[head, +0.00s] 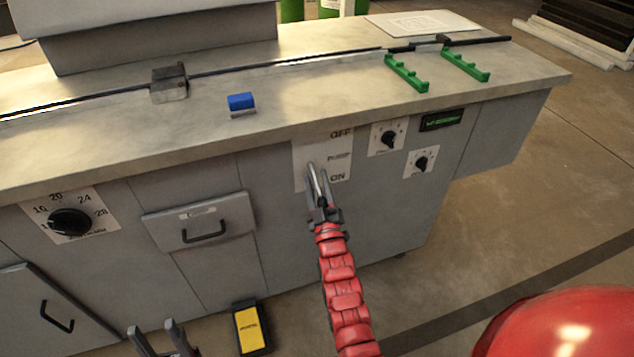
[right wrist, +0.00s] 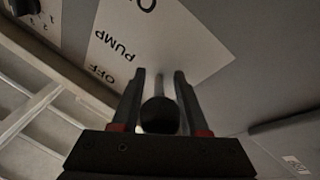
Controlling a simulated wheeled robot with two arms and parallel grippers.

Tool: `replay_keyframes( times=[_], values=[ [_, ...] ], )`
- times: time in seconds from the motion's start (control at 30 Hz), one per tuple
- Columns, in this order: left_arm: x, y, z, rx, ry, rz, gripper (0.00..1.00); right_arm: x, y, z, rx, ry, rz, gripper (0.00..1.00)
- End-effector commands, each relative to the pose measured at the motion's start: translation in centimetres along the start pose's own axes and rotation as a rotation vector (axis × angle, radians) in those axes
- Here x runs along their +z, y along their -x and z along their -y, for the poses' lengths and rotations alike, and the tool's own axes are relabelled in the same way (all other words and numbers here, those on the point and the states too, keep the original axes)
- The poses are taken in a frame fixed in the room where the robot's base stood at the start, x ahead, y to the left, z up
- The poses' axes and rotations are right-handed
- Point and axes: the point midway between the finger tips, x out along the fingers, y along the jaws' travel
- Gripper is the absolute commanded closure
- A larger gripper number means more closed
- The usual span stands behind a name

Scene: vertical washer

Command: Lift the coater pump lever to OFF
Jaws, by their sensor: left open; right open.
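The pump label plate (head: 342,165) on the cabinet front reads OFF at the top and ON at the bottom. In the right wrist view the label plate (right wrist: 190,50) appears upside down. The pump lever (right wrist: 160,115) shows there as a dark round end with a grey shaft behind it, between my right gripper's two fingers. My right gripper (head: 317,172) is open, its fingers pointing at the plate's lower left; it also shows in the right wrist view (right wrist: 160,76). Finger contact with the lever is unclear. My left gripper (head: 153,328) is open and empty, low at the left.
A drawer-like panel (head: 200,222) with a handle and a large dial (head: 70,222) are left of the plate. Two small knobs (head: 389,138) (head: 421,163) are to its right. A blue block (head: 241,101) and green brackets (head: 406,74) lie on the countertop. A yellow-black item (head: 250,330) stands below.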

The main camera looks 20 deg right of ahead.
Motion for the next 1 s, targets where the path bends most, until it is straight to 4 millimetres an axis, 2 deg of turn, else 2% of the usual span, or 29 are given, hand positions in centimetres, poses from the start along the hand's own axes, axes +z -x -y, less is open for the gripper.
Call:
replay_keyframes(
  times=[0.27, 0.37, 0.53, 1.0],
  values=[
    [0.00, 0.01, 0.00, 0.000, 0.000, 0.000, 0.50, 0.00, -0.18, -0.01, 0.000, 0.000, 0.000, 0.56],
    [0.01, 0.01, 0.00, 0.000, 0.000, 0.000, 0.50, -0.01, -0.17, -0.02, 0.000, 0.000, 0.000, 0.70],
    [0.00, 0.01, 0.00, 0.000, 0.000, 0.000, 0.50, -0.02, -0.17, -0.02, 0.000, 0.000, -0.001, 1.00],
    [0.00, 0.01, 0.00, 0.000, 0.000, 0.000, 0.50, -0.02, -0.16, 0.00, 0.000, 0.000, -0.001, 1.00]
  ],
)
